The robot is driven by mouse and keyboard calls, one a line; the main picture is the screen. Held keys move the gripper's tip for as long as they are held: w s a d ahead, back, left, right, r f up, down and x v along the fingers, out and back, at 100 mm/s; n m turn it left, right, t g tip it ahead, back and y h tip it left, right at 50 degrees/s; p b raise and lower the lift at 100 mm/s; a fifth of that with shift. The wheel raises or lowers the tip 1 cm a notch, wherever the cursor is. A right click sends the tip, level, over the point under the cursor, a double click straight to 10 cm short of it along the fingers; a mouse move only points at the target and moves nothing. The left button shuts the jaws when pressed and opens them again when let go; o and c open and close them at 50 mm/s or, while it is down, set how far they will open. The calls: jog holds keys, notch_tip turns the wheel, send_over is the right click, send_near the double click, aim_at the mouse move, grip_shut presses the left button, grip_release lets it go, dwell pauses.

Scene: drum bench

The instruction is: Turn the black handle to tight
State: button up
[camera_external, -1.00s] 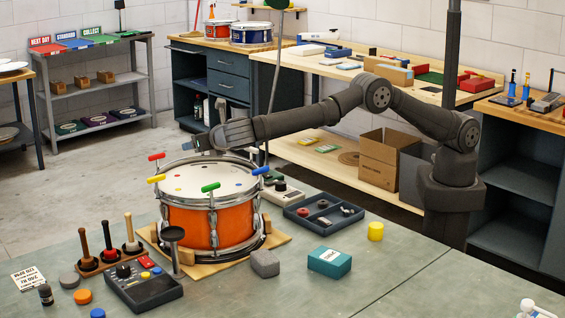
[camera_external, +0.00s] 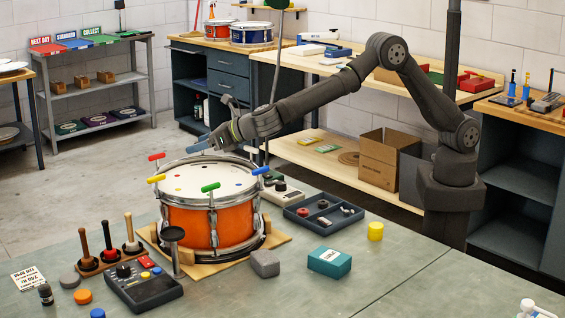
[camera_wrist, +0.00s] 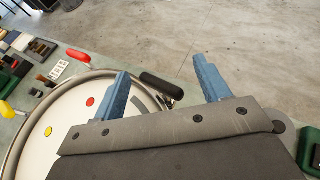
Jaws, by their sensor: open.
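The orange drum (camera_external: 192,226) stands on a wooden board on the bench, with coloured handles around its rim. In the wrist view the black handle (camera_wrist: 163,86) lies at the drum's rim, in the gap between my two blue fingers, with bare space on both sides of it. My gripper (camera_wrist: 160,68) is open and holds nothing. In the external view my gripper (camera_external: 199,145) is over the far side of the drum. I cannot make out the black handle there. Whether the fingers are level with the handle is unclear.
Red (camera_external: 157,157), yellow (camera_external: 156,179), green (camera_external: 210,187) and blue (camera_external: 261,171) handles stick out around the rim. Coloured dots mark the drumhead.

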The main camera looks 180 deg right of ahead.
jog(key=n+t, duration=0.4)
jog(key=t, duration=0.1)
jog(key=shift+n, duration=0.4)
jog(key=shift+f+n+t+y, duration=0.15)
jog(key=shift+n+t+y, duration=0.35)
jog(key=shift+t, duration=0.5)
jog(key=shift+n+t, duration=0.7)
jog(key=shift+n, duration=0.1)
jog(key=n+t+y, duration=0.1)
jog(key=n+t, duration=0.1)
jog(key=shift+s+n+t+y, duration=0.1)
jog(key=shift+n+t+y, duration=0.2)
jog(key=shift+t+y, duration=0.1)
jog(key=v, duration=1.7)
jog(key=shift+a+r, duration=0.15)
jog(key=shift+r, duration=0.15)
